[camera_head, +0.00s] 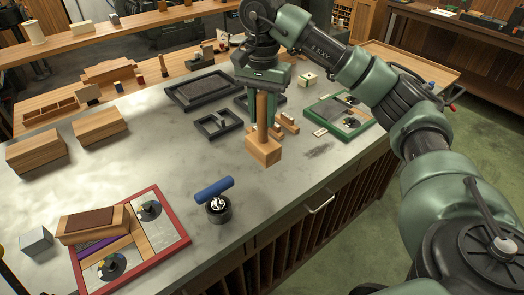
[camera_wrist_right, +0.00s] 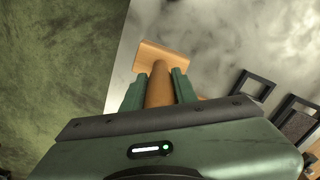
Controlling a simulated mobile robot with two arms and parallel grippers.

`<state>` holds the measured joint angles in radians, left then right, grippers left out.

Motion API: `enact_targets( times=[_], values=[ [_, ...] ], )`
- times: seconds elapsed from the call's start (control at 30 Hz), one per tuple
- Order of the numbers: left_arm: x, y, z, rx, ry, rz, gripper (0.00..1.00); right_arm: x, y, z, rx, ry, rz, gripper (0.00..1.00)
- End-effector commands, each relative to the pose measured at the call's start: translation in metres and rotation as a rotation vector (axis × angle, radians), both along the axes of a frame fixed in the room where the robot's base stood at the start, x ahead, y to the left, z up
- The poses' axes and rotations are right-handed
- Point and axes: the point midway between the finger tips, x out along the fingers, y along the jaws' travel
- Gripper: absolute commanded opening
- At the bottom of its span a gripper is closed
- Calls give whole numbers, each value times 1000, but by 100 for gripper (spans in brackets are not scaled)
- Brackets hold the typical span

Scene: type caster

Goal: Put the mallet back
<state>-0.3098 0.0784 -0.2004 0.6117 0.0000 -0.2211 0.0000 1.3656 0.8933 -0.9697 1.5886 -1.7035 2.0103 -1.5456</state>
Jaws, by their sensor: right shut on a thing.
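The wooden mallet has a pale block head (camera_head: 264,151) and a round handle (camera_head: 262,108). It is upright, head down, over the grey bench top, near its front edge. I cannot tell whether the head touches the bench. My right gripper (camera_head: 261,97) is shut on the handle from above. In the right wrist view the two green fingers (camera_wrist_right: 159,84) stand on either side of the handle, with the mallet head (camera_wrist_right: 166,54) beyond them. My left gripper is not in view.
A red-framed tray (camera_head: 180,222) and a blue-handled tool (camera_head: 214,190) are at the front left. Dark frames (camera_head: 219,124) and a green-framed tray (camera_head: 366,123) lie near the mallet. Wooden blocks (camera_head: 100,124) are at the left. Bare bench lies left of the mallet.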

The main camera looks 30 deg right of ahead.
Motion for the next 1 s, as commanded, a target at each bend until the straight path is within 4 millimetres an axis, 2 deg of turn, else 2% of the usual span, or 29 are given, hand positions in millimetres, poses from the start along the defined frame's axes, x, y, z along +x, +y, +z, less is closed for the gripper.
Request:
enact_targets(
  times=[0.03, 0.1, 0.2, 0.3, 0.53, 0.77, 1.0],
  values=[
    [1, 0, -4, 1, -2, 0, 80, -1, 1, -15, 3, 4, 3, 0],
    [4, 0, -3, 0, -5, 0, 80, -1, 0, -28, 2, 4, 0, 0],
    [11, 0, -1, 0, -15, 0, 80, -1, 0, -47, 1, 2, 0, 0],
    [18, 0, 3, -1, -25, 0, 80, 0, 0, -57, 0, 0, 0, 0],
    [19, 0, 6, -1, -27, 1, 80, 0, 0, -72, 1, -1, 0, 0],
    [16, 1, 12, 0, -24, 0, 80, 0, 0, -101, 1, -1, 1, 0],
    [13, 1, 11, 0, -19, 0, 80, 0, 0, -103, 1, -3, 1, 0]
  ],
)
